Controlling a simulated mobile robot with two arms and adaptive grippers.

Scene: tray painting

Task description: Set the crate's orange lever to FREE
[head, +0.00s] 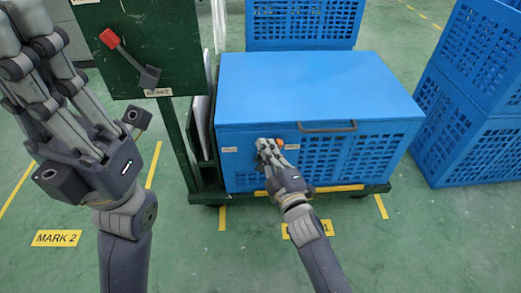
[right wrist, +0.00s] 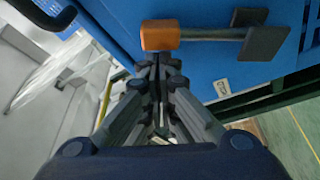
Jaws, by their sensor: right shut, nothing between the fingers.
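The blue crate (head: 300,90) stands on a green cart, with its lid down. Its lever has an orange knob (head: 280,143), which also shows in the right wrist view (right wrist: 160,35). There its grey shaft (right wrist: 212,34) runs to a dark mount, on the side away from the crate's handle. My right gripper (head: 268,150) is shut and empty at the crate's front, beside the knob; its fingertips also show just below the knob in the wrist view (right wrist: 158,65). Whether they touch is unclear. My left gripper (head: 28,50) is raised at the left, its fingertips near or beyond the picture's edge.
Two small white labels, the left one (head: 230,150) and the right one (head: 291,147), flank the lever; their words are unreadable. A dark handle (head: 327,127) is to the right. A green panel (head: 140,25) bears a red-tipped brake lever (head: 109,38). Stacked blue crates (head: 480,140) stand at right.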

